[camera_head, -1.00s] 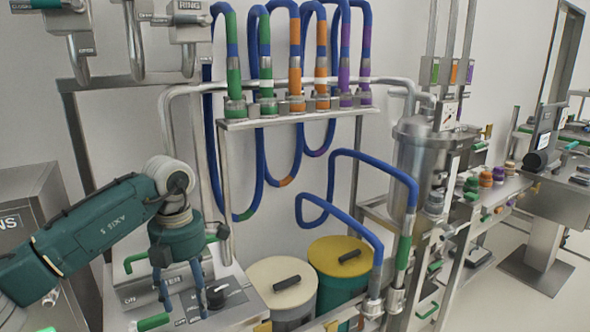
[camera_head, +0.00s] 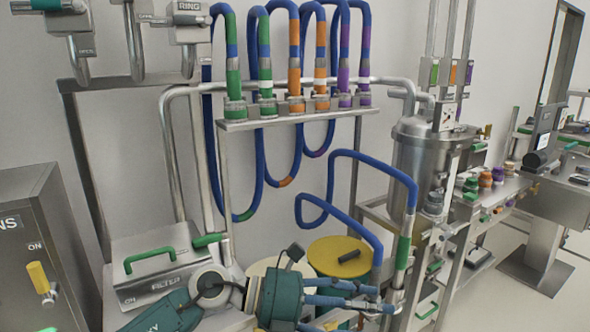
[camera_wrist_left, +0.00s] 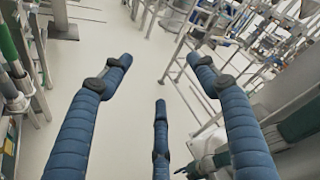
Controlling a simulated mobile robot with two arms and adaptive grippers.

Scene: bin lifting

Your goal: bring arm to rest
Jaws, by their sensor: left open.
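My left gripper (camera_head: 345,303) is low in the middle of the head view, its blue fingers pointing right in front of the bins and close to the hose ends. In the left wrist view its fingers (camera_wrist_left: 160,90) are spread wide with nothing between them, over bare floor. My left arm (camera_head: 165,312) comes in along the bottom edge of the head view.
A cream-lidded bin (camera_head: 270,267) is partly hidden behind my gripper, beside a yellow-lidded bin (camera_head: 340,258). A filter box (camera_head: 150,270) with a green handle stands left. A blue hose (camera_head: 372,165) hangs close by. Light floor (camera_wrist_left: 135,50) is clear in the wrist view.

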